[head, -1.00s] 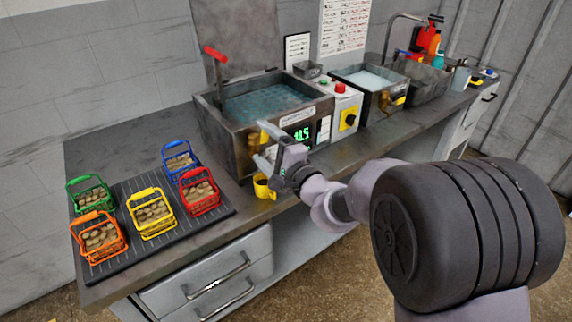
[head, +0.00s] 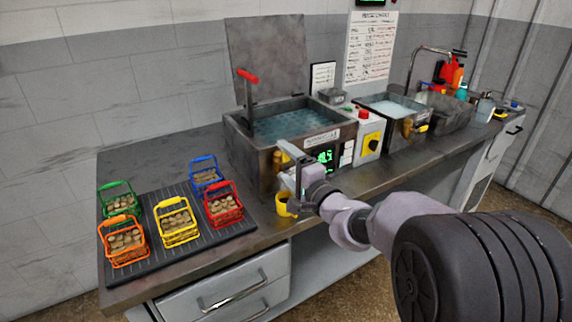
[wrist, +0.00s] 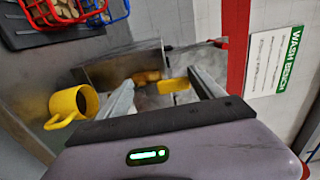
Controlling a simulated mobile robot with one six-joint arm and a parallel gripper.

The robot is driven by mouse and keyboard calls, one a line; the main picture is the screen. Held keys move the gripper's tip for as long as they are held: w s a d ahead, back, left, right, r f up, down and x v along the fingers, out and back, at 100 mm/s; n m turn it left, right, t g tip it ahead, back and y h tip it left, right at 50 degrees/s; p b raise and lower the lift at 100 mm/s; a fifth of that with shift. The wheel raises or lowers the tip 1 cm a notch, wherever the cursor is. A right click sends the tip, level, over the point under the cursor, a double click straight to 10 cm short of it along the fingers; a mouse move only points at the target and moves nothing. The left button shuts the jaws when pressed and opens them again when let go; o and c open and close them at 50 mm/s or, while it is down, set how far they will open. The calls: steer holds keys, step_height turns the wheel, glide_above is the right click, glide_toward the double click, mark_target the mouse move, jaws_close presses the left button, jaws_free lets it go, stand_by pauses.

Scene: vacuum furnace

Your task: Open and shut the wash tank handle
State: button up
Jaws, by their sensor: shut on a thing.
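The wash tank (head: 250,152) is a grey metal tank of bluish water on the bench, with its lid raised behind it. Brass-coloured valve parts are on its front, one showing left of my gripper (head: 283,150). The yellow handle (wrist: 174,86) shows in the wrist view beside a brass fitting (wrist: 147,77). My gripper (wrist: 162,82) has a finger on either side of the yellow handle and is shut on it, the handle lying nearer the right finger. In the head view, my gripper hides the handle.
A yellow mug (head: 284,204) stands on the bench (head: 262,238) close below my gripper. Coloured baskets stand on a black mat (head: 160,266) at left. A control box (head: 371,135) and a second tank (head: 372,102) are to the right. A red-gripped lever (head: 248,76) rises from the wash tank.

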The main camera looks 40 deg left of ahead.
steer(key=o, duration=2.1)
steer(key=shift+w, duration=0.1)
steer(key=p+v, duration=0.2)
steer(key=v, duration=1.5)
steer(key=shift+d+p, duration=0.25)
steer(key=shift+p, duration=0.05)
